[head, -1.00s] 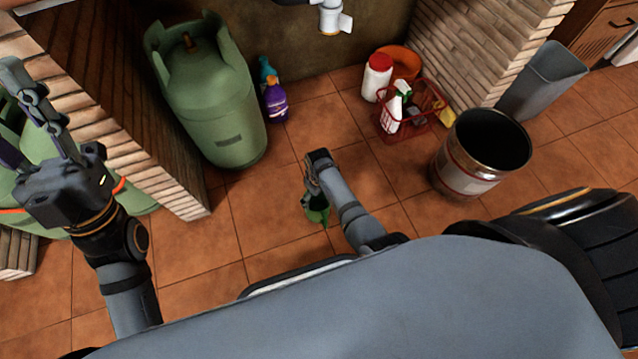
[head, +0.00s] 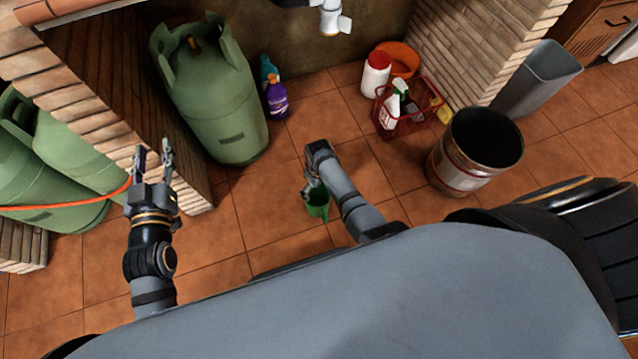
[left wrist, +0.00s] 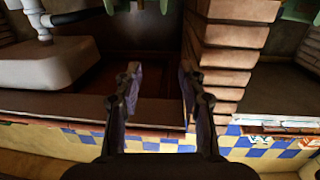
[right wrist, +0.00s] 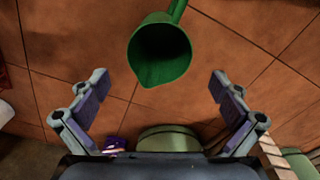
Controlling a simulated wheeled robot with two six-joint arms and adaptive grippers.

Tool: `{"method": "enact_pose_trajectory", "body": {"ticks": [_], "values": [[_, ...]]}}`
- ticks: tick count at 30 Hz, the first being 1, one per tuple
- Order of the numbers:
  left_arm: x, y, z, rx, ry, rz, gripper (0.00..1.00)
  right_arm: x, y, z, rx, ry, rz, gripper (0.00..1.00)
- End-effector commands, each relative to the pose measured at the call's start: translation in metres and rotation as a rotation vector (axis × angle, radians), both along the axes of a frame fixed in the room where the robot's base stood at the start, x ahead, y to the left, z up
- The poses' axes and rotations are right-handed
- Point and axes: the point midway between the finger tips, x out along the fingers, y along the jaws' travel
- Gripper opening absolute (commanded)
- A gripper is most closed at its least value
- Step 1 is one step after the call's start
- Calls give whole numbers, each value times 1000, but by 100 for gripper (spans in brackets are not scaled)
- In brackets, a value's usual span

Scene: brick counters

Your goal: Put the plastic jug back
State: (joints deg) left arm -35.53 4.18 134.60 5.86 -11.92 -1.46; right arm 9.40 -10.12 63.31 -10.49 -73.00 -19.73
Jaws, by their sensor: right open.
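The plastic jug is green and open-topped (head: 317,204). It is on the tiled floor in the middle of the head view, partly hidden by my right gripper. In the right wrist view the jug (right wrist: 160,55) shows its dark open mouth, with its handle pointing to the top. My right gripper (right wrist: 158,88) is open, its fingers spread on either side, and the jug sits just beyond the fingertips without visible contact. My left gripper (head: 153,158) is open and empty in front of the brick pillar at the left; its spread fingers (left wrist: 160,80) also show in the left wrist view.
A green gas cylinder (head: 210,95) stands in the alcove beside a purple bottle (head: 276,97). A red basket (head: 408,118) holds cleaning bottles. A metal bucket (head: 476,155) and grey bin (head: 538,80) stand right. More cylinders (head: 72,160) are at left. Floor around the jug is clear.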

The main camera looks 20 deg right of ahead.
Motion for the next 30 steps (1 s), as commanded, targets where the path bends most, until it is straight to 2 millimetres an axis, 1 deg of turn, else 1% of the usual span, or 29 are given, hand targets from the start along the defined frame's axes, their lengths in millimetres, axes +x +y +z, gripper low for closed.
{"method": "enact_pose_trajectory", "body": {"ticks": [3,6,9,13,19,20,23,25,26,27,29,30], "values": [[-9,-1,-32,-4,131,-3,40,0,0,5,0,0,0,100],[-16,-2,-54,-6,222,-8,40,0,0,7,0,0,0,100],[-24,-3,-70,-7,291,-10,40,0,0,8,0,0,0,100],[-30,-3,-83,-8,340,-13,40,0,0,9,0,0,0,100],[-32,-3,-87,-9,357,-14,40,0,-2,8,1,-9,-5,100],[-31,-3,-87,-9,357,-14,40,0,-4,9,3,-23,-14,100],[-31,-3,-86,-9,356,-14,40,3,-22,15,16,-151,-84,100],[-31,-3,-86,-9,355,-14,40,5,-42,34,38,-312,-157,100],[-31,-3,-86,-9,355,-14,40,7,-51,47,49,-392,-189,100],[-31,-3,-86,-9,355,-14,40,7,-61,69,70,-498,-226,100],[-31,-3,-86,-9,355,-14,40,6,-71,110,109,-654,-269,100],[-31,-3,-86,-9,354,-14,40,3,-76,139,139,-749,-292,100]]}}
